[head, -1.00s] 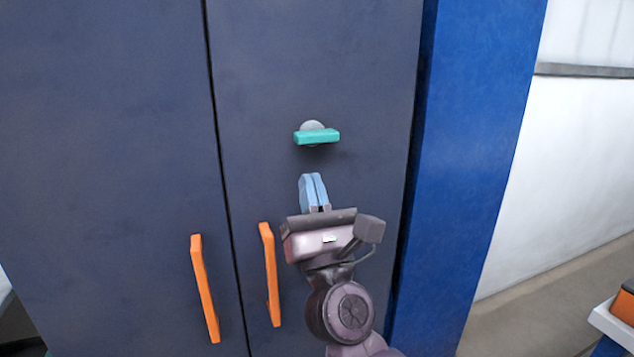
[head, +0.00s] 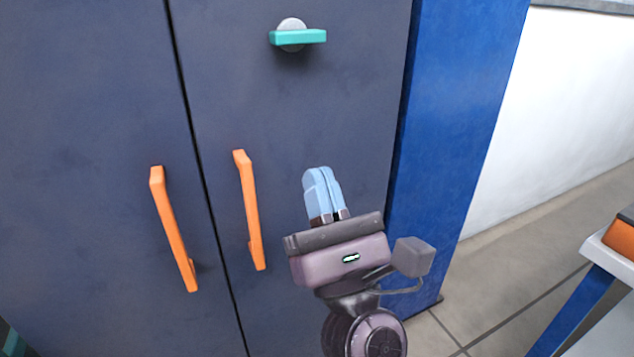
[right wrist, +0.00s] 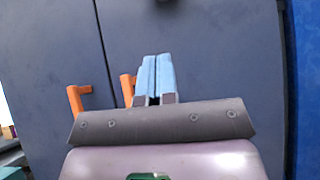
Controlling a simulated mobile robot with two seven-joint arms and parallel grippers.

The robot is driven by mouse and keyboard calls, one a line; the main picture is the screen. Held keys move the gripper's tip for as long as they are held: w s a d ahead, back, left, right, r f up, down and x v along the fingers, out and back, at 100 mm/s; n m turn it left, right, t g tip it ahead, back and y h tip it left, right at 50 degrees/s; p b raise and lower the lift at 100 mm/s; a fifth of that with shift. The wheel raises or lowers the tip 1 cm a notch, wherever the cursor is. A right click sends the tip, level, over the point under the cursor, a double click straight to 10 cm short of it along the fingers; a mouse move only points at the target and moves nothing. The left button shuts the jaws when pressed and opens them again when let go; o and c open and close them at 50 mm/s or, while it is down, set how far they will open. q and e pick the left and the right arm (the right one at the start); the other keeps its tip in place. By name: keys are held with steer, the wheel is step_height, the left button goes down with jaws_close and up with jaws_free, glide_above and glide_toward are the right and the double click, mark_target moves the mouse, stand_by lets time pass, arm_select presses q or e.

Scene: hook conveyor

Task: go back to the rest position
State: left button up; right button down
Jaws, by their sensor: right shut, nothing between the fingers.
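My right gripper (head: 323,193) is in front of the dark grey cabinet's right door (head: 300,110), below and apart from the teal latch handle (head: 298,37). Its light blue fingers are together with nothing between them. The right wrist view also shows the closed fingers (right wrist: 156,76) pointing at the cabinet doors. The teal handle lies roughly level on its round grey mount. My left gripper is not in either view.
Two orange door handles, left (head: 174,230) and right (head: 249,210), stand out beside the door seam, left of my gripper. A blue side panel (head: 455,130) edges the cabinet. At the right is a white-topped table (head: 606,262) with an orange object (head: 621,236). Tiled floor lies between.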

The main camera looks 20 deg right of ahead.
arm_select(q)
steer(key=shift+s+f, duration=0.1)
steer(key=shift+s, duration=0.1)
arm_select(e)
steer(key=s+d+f+n+g+y+p, duration=0.1)
steer(key=s+f+n+g+y+p, duration=0.2)
steer(key=f+n, duration=0.75)
steer(key=s+d+f+n+g+y+p, duration=0.1)
steer(key=d+f+n+g+y+p, duration=0.3)
steer(key=n, duration=1.1)
arm_select(q)
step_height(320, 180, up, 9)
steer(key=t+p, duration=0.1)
steer(key=p, duration=0.2)
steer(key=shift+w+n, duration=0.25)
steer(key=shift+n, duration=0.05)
arm_select(e)
steer(key=s+d+f+n+g+h, duration=0.3)
steer(key=s+f+n, duration=0.3)
steer(key=s+f, duration=0.2)
steer(key=s+d+f+n+g+h, duration=0.3)
steer(key=s+d+f+n+g, duration=0.2)
steer(key=s+f, duration=0.3)
step_height(320, 180, down, 5)
steer(key=shift+r+n+g+h, duration=0.15)
steer(key=shift+n+g+h, duration=0.25)
steer(key=shift+n, duration=0.45)
